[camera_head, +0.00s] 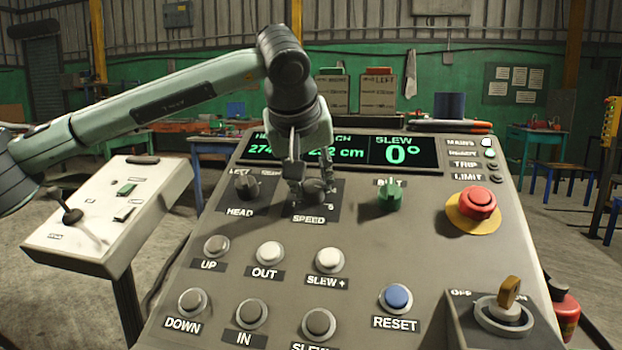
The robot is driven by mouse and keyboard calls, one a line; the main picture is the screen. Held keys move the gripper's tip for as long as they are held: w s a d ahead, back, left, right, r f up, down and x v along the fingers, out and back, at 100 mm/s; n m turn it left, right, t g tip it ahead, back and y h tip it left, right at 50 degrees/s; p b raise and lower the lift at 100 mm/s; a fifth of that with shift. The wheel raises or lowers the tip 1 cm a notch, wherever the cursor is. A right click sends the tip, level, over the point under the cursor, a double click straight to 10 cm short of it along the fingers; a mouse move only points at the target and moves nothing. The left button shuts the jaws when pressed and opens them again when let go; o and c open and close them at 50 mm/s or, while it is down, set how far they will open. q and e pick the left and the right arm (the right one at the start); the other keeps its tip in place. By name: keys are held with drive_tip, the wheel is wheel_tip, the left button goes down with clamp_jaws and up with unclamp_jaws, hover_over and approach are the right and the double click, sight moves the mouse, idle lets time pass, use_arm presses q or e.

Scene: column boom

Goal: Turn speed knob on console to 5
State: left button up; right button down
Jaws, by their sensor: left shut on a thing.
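The sloped grey console (430,240) fills the middle of the head view. The dark speed knob (318,190) sits above the SPEED label (309,219), right of the dark HEAD knob (247,187). My left gripper (307,190) reaches down from above and is shut on the speed knob. Its fingers and wrist hide part of the knob and most of its scale; a 5 shows at the lower right of the scale. I cannot tell where the pointer stands. My right gripper is not in view.
A green knob (390,195), a red mushroom button (478,203), a blue RESET button (397,298) and several grey and white buttons surround the speed knob. A key switch (504,312) is lower right. A lit display (400,152) is partly behind my arm. A white side panel (110,212) stands left.

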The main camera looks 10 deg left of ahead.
use_arm(q)
drive_tip(key=shift+m, duration=1)
drive_tip(key=o, duration=1.2)
drive_tip(key=shift+c, duration=0.2)
drive_tip(key=v, duration=1.2)
drive_tip(key=shift+a, duration=0.2)
